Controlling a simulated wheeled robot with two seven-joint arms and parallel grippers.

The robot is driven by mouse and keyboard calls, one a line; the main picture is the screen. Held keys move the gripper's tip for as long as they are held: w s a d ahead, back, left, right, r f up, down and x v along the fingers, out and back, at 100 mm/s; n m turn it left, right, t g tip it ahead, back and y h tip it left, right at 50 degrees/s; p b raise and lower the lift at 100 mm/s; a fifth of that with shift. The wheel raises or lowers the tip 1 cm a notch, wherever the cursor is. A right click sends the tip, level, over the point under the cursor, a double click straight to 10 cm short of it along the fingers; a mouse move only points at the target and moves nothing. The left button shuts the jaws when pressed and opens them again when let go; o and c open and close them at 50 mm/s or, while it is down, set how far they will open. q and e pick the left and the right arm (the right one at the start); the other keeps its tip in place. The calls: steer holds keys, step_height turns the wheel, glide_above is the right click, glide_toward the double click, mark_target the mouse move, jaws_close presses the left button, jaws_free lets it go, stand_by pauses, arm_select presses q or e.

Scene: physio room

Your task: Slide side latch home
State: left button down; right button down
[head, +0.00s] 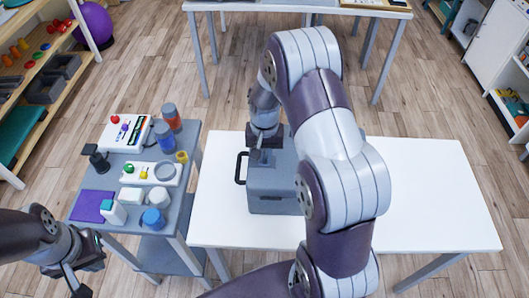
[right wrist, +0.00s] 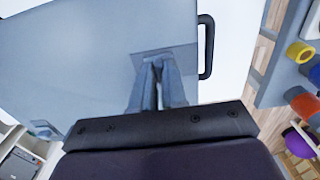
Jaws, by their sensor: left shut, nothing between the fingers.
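A grey box (head: 272,190) stands on the white table, with a black handle (head: 240,168) on its left side. In the right wrist view its flat grey face (right wrist: 70,60) fills much of the picture, and the handle (right wrist: 207,47) shows at the right. My right gripper (head: 262,157) is at the top of the box. Its fingertips (right wrist: 158,62) are close together at a small darker plate (right wrist: 172,50); whether they grip a latch part is hidden. A small blue piece (right wrist: 42,128) shows at the box's edge. My left gripper (head: 80,290) is shut and empty, low at the left.
The white table (head: 430,200) is clear right of the box. A grey side table (head: 140,225) at the left holds bottles, small containers, panels and a purple pad (head: 92,206). Shelves (head: 30,80) stand at the far left. Another table (head: 300,6) is at the back.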

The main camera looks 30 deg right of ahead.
mark_target(255, 161)
steer(key=shift+w+a+r, duration=0.1)
steer(key=shift+w+a, duration=0.55)
steer(key=shift+a, duration=0.35)
steer(key=shift+w+a, duration=0.15)
steer(key=c, duration=1.2)
jaws_free()
steer(key=shift+o, duration=0.2)
step_height(255, 161, up, 13)
steer(key=b, duration=0.1)
steer(key=shift+f, duration=0.2)
